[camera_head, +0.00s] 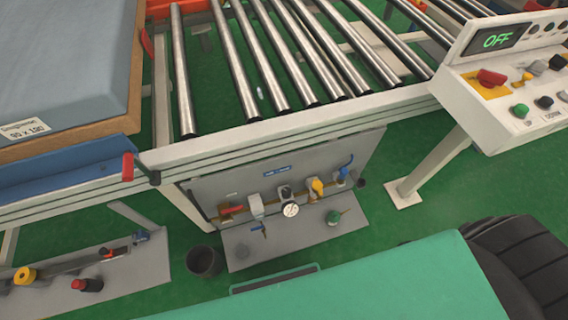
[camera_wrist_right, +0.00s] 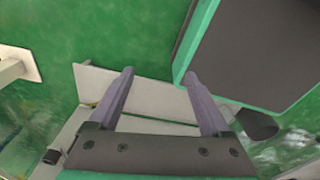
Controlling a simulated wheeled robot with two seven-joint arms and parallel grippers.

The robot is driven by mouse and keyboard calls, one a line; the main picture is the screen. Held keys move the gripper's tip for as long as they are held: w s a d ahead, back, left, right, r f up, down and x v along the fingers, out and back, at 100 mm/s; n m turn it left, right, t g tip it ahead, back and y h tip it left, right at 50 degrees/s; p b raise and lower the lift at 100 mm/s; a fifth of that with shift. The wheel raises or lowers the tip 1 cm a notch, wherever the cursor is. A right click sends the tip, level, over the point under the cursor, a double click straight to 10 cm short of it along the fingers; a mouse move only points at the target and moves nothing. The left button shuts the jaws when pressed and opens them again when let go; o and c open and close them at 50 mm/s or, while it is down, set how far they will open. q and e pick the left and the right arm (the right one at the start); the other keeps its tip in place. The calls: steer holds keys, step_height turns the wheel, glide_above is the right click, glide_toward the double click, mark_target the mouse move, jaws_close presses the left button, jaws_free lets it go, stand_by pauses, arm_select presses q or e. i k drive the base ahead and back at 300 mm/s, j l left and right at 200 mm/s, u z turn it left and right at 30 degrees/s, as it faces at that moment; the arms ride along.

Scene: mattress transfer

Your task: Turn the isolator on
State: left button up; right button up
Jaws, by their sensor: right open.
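The control console (camera_head: 510,100) stands at the upper right in the head view. Its display (camera_head: 496,40) reads OFF in green. A red rotary knob (camera_head: 490,77) sits on a yellow plate on its left side; I take this for the isolator, though no label is readable. My right gripper (camera_wrist_right: 159,73) shows in the right wrist view with two grey fingers wide apart and nothing between them. It is over the floor and a pale grey panel, with no knob in its view. My left gripper is not in view.
A roller conveyor (camera_head: 285,130) spans the top middle. A mattress (camera_head: 60,60) lies at the upper left. Below the conveyor is a grey panel (camera_head: 222,187) with several coloured valves and a gauge (camera_head: 291,210). A dark bin (camera_head: 204,262) stands beside it. A red handle (camera_head: 128,167) sticks out from the conveyor.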

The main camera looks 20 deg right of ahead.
mark_target(489, 79)
steer(key=z, duration=2.05)
steer(key=i+l+z, duration=0.2)
steer(key=i+l, duration=0.2)
steer(key=l, duration=0.15)
